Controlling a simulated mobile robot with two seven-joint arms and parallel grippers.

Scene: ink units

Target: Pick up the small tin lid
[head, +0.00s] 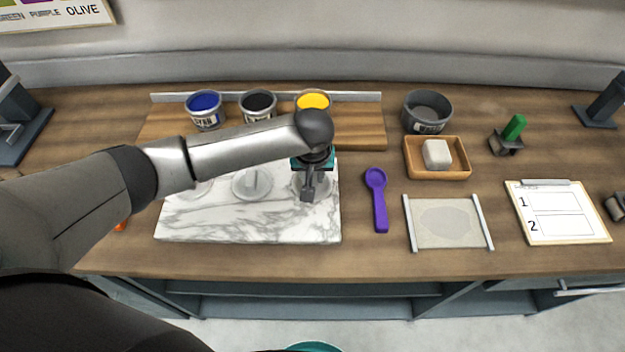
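Several round pale lids lie on a white marble slab (215,231): a left one (199,189), a middle one (252,184) with an upright knob or tab, and a right one (325,190). I cannot tell which is the small tin lid. My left gripper (308,190) points down over the right lid and covers much of it, including its middle. Whether its fingers touch or grip the lid is hidden. My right gripper is not in view.
Blue, black and yellow ink tins (206,112) (258,107) (313,101) stand on a wooden board (352,134) behind. A purple spoon (379,207), a wooden tray (410,157) with a pale block, a grey bowl (428,112) and a clipboard (570,225) lie to the right.

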